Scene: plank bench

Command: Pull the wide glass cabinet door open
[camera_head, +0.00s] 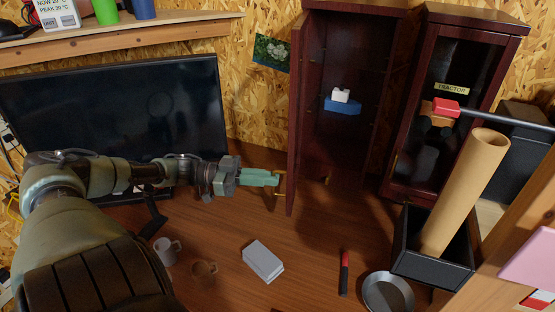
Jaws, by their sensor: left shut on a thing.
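The dark red wooden cabinet (345,150) stands at the back of the bench, its front open. Its door (298,120) stands swung out on the left side and shows nearly edge-on, so its glass is hard to make out. My left gripper (277,179) reaches in from the left and is shut on the brass door handle (282,184) at the door's outer side. Inside the cabinet are a blue block (342,106) and a white piece on top of it. My right gripper is not in view.
A second cabinet (440,120) with a closed glass door and a TRACTOR label stands to the right. A black bin (432,270) holds a cardboard tube (465,190). A mug (167,251), grey box (263,260), red-black tool (344,272) and metal bowl (388,293) lie in front.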

